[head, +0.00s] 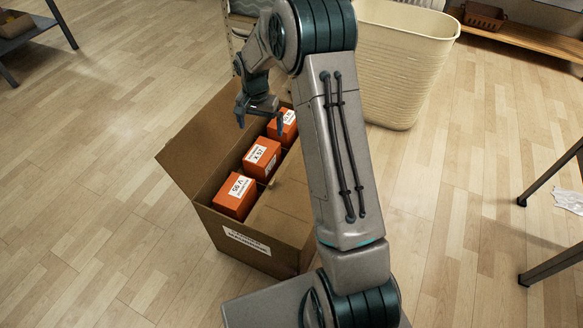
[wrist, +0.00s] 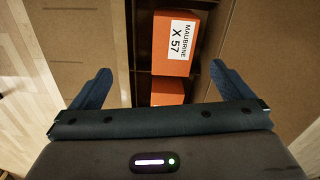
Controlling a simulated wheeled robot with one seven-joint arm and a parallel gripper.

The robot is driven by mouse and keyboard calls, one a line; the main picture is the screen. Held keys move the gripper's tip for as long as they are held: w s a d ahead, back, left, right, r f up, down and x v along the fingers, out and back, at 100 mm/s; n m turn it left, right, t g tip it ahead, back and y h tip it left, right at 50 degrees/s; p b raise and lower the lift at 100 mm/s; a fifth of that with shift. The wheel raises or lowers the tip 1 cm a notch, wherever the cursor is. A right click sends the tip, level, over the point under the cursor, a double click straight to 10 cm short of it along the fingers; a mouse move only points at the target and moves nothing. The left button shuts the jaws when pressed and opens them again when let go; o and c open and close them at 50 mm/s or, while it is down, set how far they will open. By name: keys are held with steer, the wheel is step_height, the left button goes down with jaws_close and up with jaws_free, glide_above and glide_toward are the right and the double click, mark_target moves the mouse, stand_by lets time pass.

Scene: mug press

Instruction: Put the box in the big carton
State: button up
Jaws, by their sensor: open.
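The big carton (head: 270,263) is open brown cardboard on the floor, with a flap (head: 190,150) standing out on its left. Three orange boxes stand in a row inside it: a near one (head: 235,195), a middle one (head: 262,158) and a far one (head: 283,127) partly hidden by my arm and gripper. My gripper (head: 261,119) is open and empty over the far part of the carton. In the wrist view, a box labelled X 57 (wrist: 176,45) and another orange box (wrist: 167,92) lie between my spread fingers (wrist: 160,72), with no contact visible.
A tall cream basket (head: 400,65) stands behind the carton to the right. A wooden shelf (head: 535,38) with a brown crate (head: 484,17) is at the back right. Dark table legs (head: 552,265) are at the right. The floor left of the carton is clear.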

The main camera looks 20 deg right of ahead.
steer(key=s+r+n, duration=0.4)
steer(key=s+r, duration=0.8)
steer(key=s, duration=0.4)
steer(key=s+r+n+t, duration=0.1)
steer(key=s+r+n, duration=0.1)
steer(key=s, duration=1.3)
steer(key=shift+s+a+n, duration=0.15)
steer(key=shift+n, duration=0.55)
